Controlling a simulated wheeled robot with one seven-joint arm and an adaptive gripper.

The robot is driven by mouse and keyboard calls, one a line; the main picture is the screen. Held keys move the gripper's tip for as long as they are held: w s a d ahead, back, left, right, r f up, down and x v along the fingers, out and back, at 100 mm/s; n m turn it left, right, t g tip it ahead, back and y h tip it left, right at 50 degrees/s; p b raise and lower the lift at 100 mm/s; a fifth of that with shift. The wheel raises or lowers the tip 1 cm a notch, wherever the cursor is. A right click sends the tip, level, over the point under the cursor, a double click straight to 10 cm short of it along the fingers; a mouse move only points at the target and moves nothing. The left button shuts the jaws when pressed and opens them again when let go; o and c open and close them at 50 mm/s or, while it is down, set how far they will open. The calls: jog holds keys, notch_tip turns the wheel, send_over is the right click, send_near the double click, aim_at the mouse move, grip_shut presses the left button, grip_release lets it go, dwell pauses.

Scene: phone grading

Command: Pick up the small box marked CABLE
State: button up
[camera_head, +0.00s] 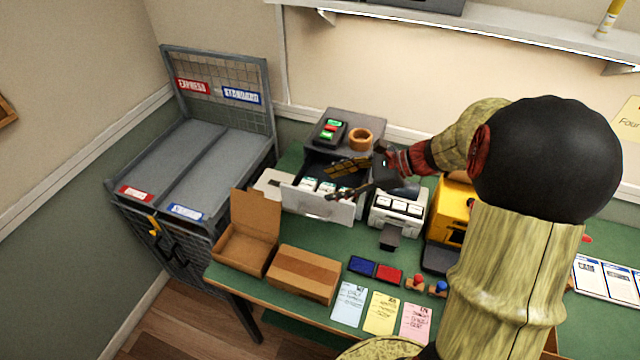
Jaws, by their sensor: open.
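Several small white-and-green boxes (326,187) stand in an open drawer (318,204) with a white front, below a dark grey cabinet. Their print is too small to read, so I cannot tell which one is marked CABLE. My gripper (334,182) is open with nothing between its fingers. It reaches in from the right, over the drawer and the boxes. Its dark fingers hide part of the drawer's inside and its right end. I cannot tell how high it is above the boxes or whether it touches any.
A white printer-like device (398,214) and a yellow machine (452,208) stand right of the drawer. An open cardboard box (247,235) and a closed one (304,272) are in front. A two-lane grey rack (180,170) stands left. Green table (330,238) shows bare before the drawer.

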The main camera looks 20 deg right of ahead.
jog(key=shift+o, duration=1)
jog(key=w+d+f+m+t, duration=0.1)
jog(key=w+d+m+t, duration=0.1)
jog(key=d, duration=0.4)
jog(key=shift+w+m+t+p, duration=0.3)
jog(key=shift+w+m, duration=0.25)
jog(key=shift+m, duration=0.55)
jog(key=b, duration=0.1)
send_near(324, 190)
jog(key=shift+x, duration=0.85)
jog(key=shift+b+x, duration=0.4)
jog(key=shift+x, duration=3.35)
jog(key=c, duration=0.3)
jog(key=c, duration=0.5)
